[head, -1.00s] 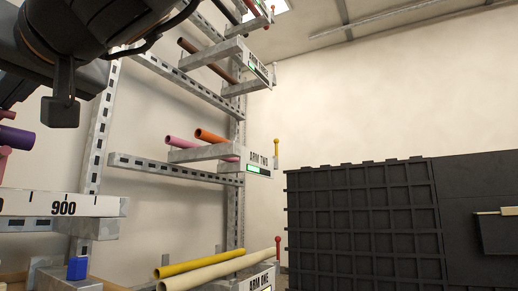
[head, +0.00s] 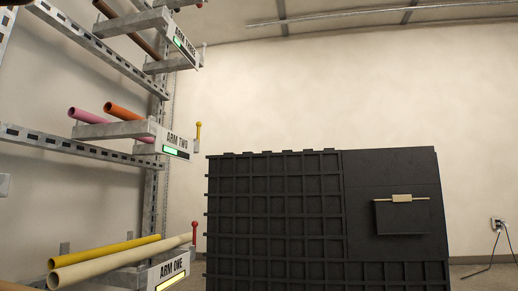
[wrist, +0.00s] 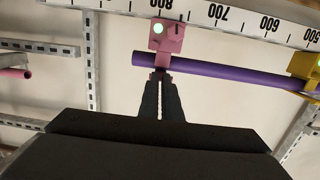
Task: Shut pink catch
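The pink catch (wrist: 166,36) shows in the wrist view, on the white scale rail near the 800 mark, with a lit green spot on its face. A purple pipe (wrist: 225,72) runs across its lower part. Whether the catch is fully closed around the pipe I cannot tell. My gripper (wrist: 160,75) points at the catch from below in the picture, its tips at the pipe's lower edge. Its dark fingers lie close together with only a thin gap, and no held object shows. Contact with the catch is unclear. The head view shows neither gripper nor pink catch.
A yellow catch (wrist: 305,70) holds the pipe's right part below the scale rail (wrist: 275,22). In the head view, rack arm two (head: 175,140) bears pink and orange pipes, and arm one (head: 165,272) bears yellow and cream pipes. A dark gridded panel (head: 275,205) stands right.

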